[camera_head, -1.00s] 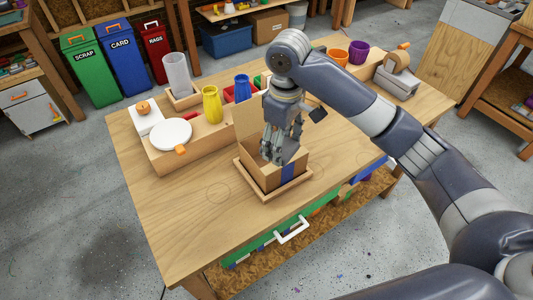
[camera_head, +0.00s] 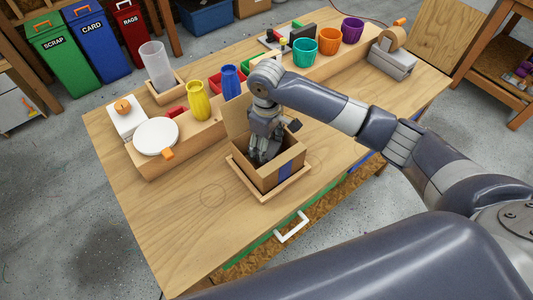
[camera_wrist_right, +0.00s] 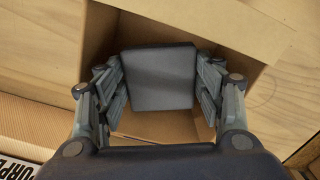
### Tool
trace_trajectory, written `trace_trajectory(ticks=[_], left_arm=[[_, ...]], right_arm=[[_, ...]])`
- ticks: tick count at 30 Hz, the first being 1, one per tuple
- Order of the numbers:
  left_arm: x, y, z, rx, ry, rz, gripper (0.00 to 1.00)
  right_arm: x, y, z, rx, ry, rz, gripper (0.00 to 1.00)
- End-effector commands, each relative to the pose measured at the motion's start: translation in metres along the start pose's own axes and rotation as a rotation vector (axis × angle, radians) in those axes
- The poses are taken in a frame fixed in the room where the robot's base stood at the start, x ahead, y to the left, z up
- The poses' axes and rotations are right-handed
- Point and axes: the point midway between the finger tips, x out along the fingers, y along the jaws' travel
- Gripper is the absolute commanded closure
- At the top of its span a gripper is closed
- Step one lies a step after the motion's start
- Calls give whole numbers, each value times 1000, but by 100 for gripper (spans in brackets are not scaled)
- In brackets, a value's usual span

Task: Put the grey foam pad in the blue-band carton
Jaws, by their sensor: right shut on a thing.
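The open carton (camera_head: 283,173) with a blue band (camera_head: 285,170) stands in a shallow wooden tray (camera_head: 266,197) on the workbench. My right gripper (camera_head: 262,156) reaches down into the carton from above. In the right wrist view, my right gripper (camera_wrist_right: 158,88) is shut on the grey foam pad (camera_wrist_right: 158,78), a dark square between its fingers. The pad is inside the carton's opening, with the cardboard floor (camera_wrist_right: 165,126) showing below it. Whether the pad touches the floor I cannot tell. In the head view the pad is hidden by the gripper and carton walls. My left gripper is not in view.
A wooden rack with a yellow vase (camera_head: 197,101), a blue vase (camera_head: 231,82) and a white disc (camera_head: 156,136) stands behind and left. Teal (camera_head: 304,52), orange and purple cups stand at the back right, near a tape dispenser (camera_head: 392,58). The bench's front left is clear.

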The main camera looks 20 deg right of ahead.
Motion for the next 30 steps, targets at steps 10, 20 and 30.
trace_trajectory(ticks=[10, 20, 30], left_arm=[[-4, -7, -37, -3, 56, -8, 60], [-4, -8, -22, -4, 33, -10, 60], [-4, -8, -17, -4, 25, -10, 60]], right_arm=[[41, 0, 0, 1, -1, -1, 50], [54, 0, -1, 0, 2, 1, 50], [57, 0, -1, 0, 1, 1, 30]])
